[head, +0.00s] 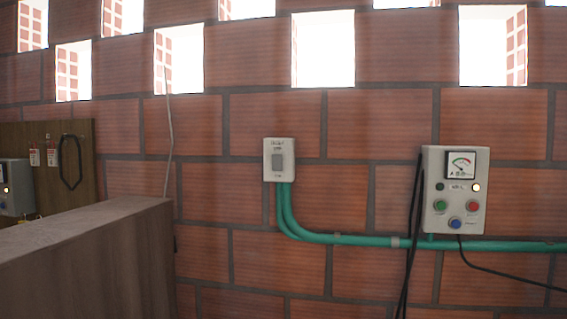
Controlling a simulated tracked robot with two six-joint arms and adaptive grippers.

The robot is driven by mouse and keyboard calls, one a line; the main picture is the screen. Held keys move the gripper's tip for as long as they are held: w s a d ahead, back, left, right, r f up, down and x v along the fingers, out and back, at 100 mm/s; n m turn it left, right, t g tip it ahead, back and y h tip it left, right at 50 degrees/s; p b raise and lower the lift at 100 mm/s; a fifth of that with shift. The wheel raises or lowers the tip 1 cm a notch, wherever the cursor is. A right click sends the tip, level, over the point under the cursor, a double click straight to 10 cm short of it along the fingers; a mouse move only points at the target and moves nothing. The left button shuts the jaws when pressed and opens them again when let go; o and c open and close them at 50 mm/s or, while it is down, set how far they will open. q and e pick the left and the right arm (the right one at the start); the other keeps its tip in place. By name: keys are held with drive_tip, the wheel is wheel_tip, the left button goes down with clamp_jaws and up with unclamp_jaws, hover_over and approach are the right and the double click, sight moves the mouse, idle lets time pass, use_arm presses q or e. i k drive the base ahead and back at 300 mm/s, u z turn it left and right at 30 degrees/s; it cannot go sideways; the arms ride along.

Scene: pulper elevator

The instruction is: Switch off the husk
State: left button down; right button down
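A grey control box (455,190) is fixed to the brick wall at the right. It has a dial gauge (461,165) at the top and a small label under it that I cannot read surely. A dark green lamp (439,187) and a bright, lit lamp (476,187) flank the label. Below are a green button (440,206), a red button (473,206) and a blue button (456,222). A white switch plate (279,160) with a grey rocker is on the wall to the left; its lettering is too small to read. Neither gripper is in view.
Green conduit (350,240) runs from the switch plate along the wall below the box. Black cables (408,255) hang beside it. A brown partition (90,262) fills the lower left. Behind it, another grey box (15,188) and tags (34,157) are on a wooden board (85,150).

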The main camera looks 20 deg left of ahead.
sight(276, 158)
drive_tip(key=u, duration=0.4)
drive_tip(key=i, duration=1)
drive_tip(key=z, duration=0.4)
